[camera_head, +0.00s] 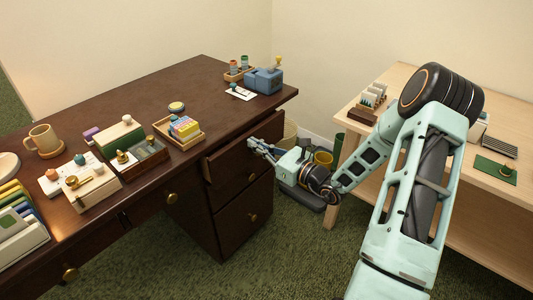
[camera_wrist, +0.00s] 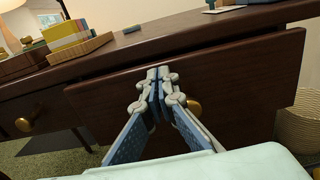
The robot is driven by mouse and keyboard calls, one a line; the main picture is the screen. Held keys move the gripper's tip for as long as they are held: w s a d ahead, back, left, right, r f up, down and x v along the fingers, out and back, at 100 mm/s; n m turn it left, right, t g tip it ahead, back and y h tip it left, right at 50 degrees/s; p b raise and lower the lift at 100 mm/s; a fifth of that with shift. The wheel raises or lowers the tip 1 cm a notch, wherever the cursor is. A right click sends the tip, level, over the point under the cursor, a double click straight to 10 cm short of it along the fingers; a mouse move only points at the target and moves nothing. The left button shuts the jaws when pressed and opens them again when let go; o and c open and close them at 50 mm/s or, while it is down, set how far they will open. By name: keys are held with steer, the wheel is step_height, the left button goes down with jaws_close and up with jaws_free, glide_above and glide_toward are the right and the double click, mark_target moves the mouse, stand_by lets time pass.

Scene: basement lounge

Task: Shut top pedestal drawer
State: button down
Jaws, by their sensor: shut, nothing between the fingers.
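The top pedestal drawer (camera_head: 224,163) is in the dark wooden desk's right pedestal. Its front stands out from the desk, under the overhanging top. In the wrist view the drawer front (camera_wrist: 240,85) fills the middle, with a round brass knob (camera_wrist: 193,107) just right of my fingers. My gripper (camera_head: 251,143) is shut and empty, with its fingers pointing at the drawer front. In the wrist view the fingertips (camera_wrist: 157,74) overlap the front's upper part, left of the knob. I cannot tell whether they touch it. My gripper hides part of the front.
The desk top (camera_head: 180,80) carries a mug (camera_head: 43,139), boxes, a tray of cards (camera_head: 183,127) and a blue device (camera_head: 263,80). A lower drawer (camera_head: 240,220) looks closed. A light wooden table (camera_head: 400,75) stands right, with bins behind my gripper. Green carpet is clear in front.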

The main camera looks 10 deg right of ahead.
mark_target(247, 138)
steer(key=shift+w+a, duration=0.2)
steer(key=shift+w, duration=0.1)
steer(key=x, duration=0.4)
steer(key=shift+w+a, duration=0.25)
steer(key=shift+w, duration=0.1)
steer(key=shift+r, duration=0.15)
steer(key=shift+d, duration=0.1)
